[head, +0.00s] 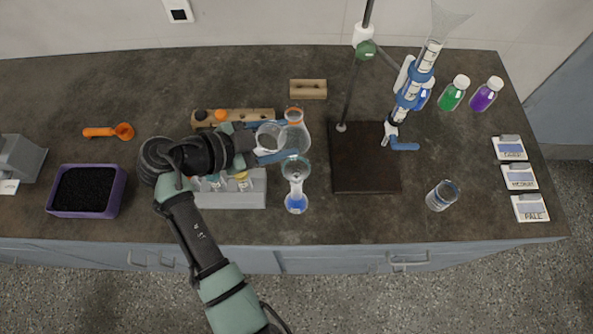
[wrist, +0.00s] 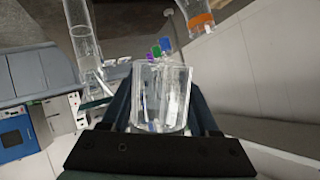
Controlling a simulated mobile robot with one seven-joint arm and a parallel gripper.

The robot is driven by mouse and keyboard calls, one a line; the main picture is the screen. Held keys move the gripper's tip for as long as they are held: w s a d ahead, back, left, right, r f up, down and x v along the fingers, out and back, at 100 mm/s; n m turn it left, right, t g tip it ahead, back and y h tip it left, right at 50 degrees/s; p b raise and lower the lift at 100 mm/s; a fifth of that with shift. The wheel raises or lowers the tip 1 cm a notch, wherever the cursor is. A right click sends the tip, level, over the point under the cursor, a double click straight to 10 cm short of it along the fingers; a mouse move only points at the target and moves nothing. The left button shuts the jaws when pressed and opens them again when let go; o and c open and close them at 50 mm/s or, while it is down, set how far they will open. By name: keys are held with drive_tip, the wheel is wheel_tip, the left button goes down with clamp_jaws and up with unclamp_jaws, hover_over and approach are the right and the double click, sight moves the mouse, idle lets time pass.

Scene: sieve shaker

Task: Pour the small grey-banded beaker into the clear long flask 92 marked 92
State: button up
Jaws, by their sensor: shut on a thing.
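My gripper (head: 272,143) is shut on a clear glass beaker (wrist: 162,98), above the middle of the bench. The beaker also shows between the blue fingers in the head view (head: 267,136). I cannot make out its grey band or its contents. Just right of and in front of the gripper is a clear long-necked vessel (head: 296,186) with a wide top and blue in its base. I cannot read a 92 on it. The held beaker is apart from that vessel's mouth.
A grey rack (head: 240,197) lies under the arm. A stand on a dark base (head: 365,178) holds a blue burette (head: 410,90). Another glass beaker (head: 442,195) stands at right. The front right bench is mostly clear.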

drive_tip(key=shift+w+a+f+b, duration=0.1)
drive_tip(key=shift+f+b, duration=0.4)
drive_tip(key=shift+f, duration=0.35)
drive_tip(key=shift+w+a+r+n, duration=0.1)
drive_tip(key=shift+w+a+n, duration=0.1)
drive_tip(key=shift+n, duration=0.1)
drive_tip(key=n+b, duration=0.1)
drive_tip(key=w+g+h+b, duration=0.1)
drive_tip(key=shift+a+n+h+b, duration=0.3)
drive_tip(key=shift+a+n, duration=0.1)
drive_tip(key=shift+a, duration=0.1)
drive_tip(key=shift+h, duration=0.3)
drive_tip(key=shift+s, duration=0.1)
